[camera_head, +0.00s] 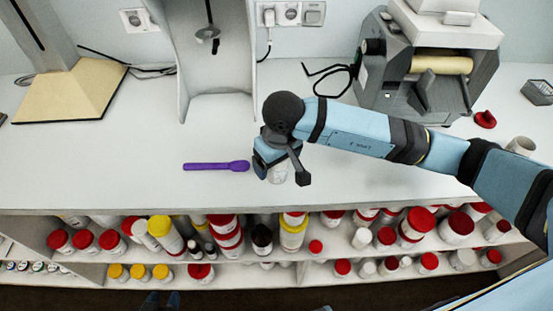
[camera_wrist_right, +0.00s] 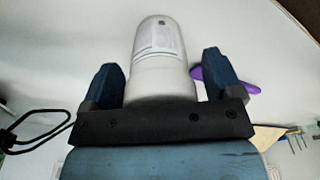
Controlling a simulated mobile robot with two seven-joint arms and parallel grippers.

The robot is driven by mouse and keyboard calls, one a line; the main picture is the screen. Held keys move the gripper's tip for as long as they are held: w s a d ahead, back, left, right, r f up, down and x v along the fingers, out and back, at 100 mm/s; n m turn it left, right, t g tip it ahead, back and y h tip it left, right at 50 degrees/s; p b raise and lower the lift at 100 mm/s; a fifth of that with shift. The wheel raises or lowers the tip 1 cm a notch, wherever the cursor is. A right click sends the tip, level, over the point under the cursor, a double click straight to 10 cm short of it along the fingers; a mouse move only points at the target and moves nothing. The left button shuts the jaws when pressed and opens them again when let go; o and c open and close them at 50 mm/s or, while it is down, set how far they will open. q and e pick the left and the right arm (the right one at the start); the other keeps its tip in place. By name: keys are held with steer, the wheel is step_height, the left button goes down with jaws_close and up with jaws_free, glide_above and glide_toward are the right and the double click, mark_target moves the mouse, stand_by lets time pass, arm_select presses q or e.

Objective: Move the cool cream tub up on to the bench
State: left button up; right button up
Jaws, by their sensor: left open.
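A white tub (camera_head: 278,173) with a printed label is on the bench top (camera_head: 120,185), close to its front edge and partly hidden under my right gripper (camera_head: 277,160). In the right wrist view the tub (camera_wrist_right: 160,60) sits between the two blue fingers of the right gripper (camera_wrist_right: 165,75). A gap shows between the tub and each finger, clearest on the right. Two blue tips at the bottom edge of the head view look like my left gripper (camera_head: 162,302), open and empty, low in front of the shelves; the rest of it is out of frame.
A purple spatula (camera_head: 216,166) lies left of the tub. Shelves (camera_head: 295,259) under the bench hold several red- and yellow-lidded containers. A roller mill (camera_head: 430,70) stands back right, a grey stand (camera_head: 215,60) at the back. The bench left of the spatula is clear.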

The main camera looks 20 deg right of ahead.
steer(key=shift+r, duration=0.55)
steer(key=r, duration=0.3)
steer(key=s+r, duration=0.1)
steer(key=r, duration=0.7)
steer(key=shift+s+d+r+b, duration=0.1)
steer(key=shift+s+d+b, duration=0.1)
steer(key=shift+b, duration=0.15)
